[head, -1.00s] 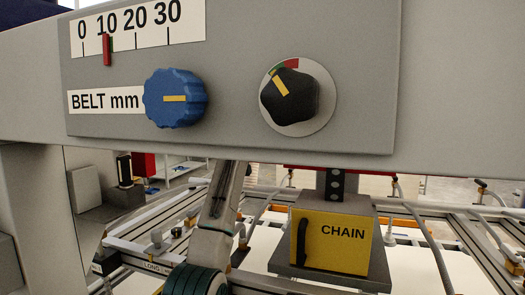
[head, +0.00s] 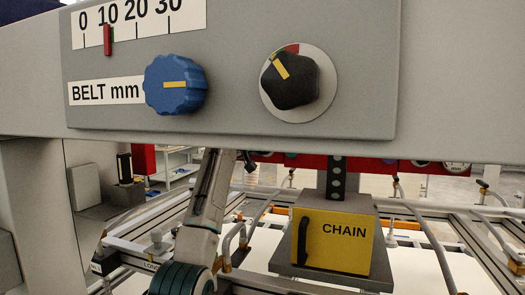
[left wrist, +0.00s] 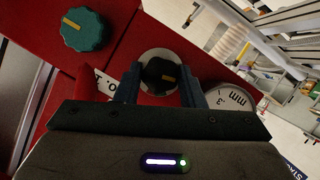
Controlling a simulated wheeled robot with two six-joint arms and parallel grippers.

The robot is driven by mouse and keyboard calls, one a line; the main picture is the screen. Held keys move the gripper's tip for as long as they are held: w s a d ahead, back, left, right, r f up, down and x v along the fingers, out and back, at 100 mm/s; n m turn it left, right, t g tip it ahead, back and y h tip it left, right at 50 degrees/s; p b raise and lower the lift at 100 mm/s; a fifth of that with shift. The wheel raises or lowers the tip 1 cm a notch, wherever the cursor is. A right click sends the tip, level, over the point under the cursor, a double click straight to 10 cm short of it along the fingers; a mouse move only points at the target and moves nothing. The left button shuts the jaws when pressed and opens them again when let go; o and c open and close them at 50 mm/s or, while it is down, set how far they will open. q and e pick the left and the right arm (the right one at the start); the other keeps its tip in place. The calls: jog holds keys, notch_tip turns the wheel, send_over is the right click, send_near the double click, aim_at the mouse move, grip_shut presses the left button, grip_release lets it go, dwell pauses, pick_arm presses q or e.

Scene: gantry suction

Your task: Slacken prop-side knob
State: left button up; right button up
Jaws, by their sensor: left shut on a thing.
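In the left wrist view a small black knob (left wrist: 160,75) with a yellow pointer sits on a pale round plate on a red panel (left wrist: 200,62). My left gripper (left wrist: 158,86) has its two dark fingers on either side of this knob and is shut on it. No readable wording marks it as the prop-side knob. In the head view my left arm rises behind the grey front beam, which hides the gripper. A larger black knob (head: 290,80) and a blue knob (head: 175,84) are on the front panel, untouched. My right gripper is not in view.
A teal knob (left wrist: 84,30) and a round mm gauge (left wrist: 232,99) flank the held knob. In the head view a belt scale (head: 138,20) is on the grey panel (head: 235,60). A yellow CHAIN box (head: 332,240) hangs below, among frame rails.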

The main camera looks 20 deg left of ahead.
pick_arm(q)
jog(key=shift+r, duration=0.1)
jog(key=o, duration=1)
jog(key=shift+s, duration=0.1)
jog(key=b+v, duration=0.6)
jog(key=v, duration=0.5)
